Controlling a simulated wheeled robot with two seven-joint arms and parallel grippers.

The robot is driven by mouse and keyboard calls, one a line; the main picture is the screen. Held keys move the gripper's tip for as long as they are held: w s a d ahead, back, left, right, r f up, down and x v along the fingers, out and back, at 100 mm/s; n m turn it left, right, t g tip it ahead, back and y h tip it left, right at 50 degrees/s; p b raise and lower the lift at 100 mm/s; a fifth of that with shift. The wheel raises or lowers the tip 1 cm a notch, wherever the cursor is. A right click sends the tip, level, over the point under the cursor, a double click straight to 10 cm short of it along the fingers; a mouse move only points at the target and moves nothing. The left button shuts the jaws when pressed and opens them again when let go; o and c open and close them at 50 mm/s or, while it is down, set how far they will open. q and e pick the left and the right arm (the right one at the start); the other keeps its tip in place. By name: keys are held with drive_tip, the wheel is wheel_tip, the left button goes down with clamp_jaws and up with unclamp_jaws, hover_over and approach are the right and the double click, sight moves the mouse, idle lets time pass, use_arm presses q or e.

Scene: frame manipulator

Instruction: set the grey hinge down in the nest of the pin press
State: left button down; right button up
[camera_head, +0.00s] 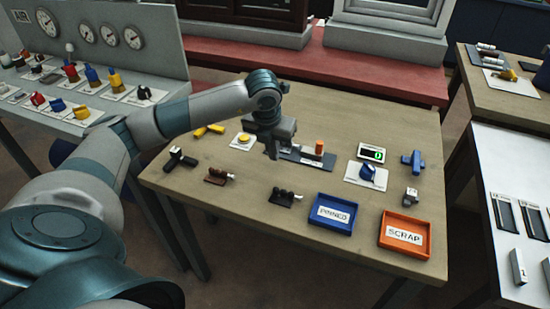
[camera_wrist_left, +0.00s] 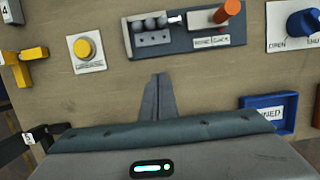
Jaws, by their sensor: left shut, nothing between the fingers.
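The pin press (camera_head: 328,162) is a dark grey plate with an orange upright knob, behind my left gripper in the head view. In the left wrist view the press (camera_wrist_left: 190,42) lies beyond the fingers. A grey hinge (camera_wrist_left: 151,38) with rounded knuckles sits at its left end, where the nest appears to be, beside a white pin tip. In the head view my gripper hides that end. My left gripper (camera_head: 272,154) points down, shut and empty; in the left wrist view its fingertips (camera_wrist_left: 159,76) are together, apart from the hinge. My right gripper is out of view.
A blue PINNED tray (camera_head: 350,227) and an orange SCRAP tray (camera_head: 429,246) stand at the front right. A yellow button (camera_head: 243,139), a blue switch (camera_head: 368,173), a brown hinge (camera_head: 215,177) and a dark hinge (camera_head: 281,197) are nearby.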

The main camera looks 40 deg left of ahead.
use_arm(q)
drive_tip(key=b+v, duration=0.1)
drive_tip(key=v, duration=0.6)
drive_tip(key=shift+r, duration=0.25)
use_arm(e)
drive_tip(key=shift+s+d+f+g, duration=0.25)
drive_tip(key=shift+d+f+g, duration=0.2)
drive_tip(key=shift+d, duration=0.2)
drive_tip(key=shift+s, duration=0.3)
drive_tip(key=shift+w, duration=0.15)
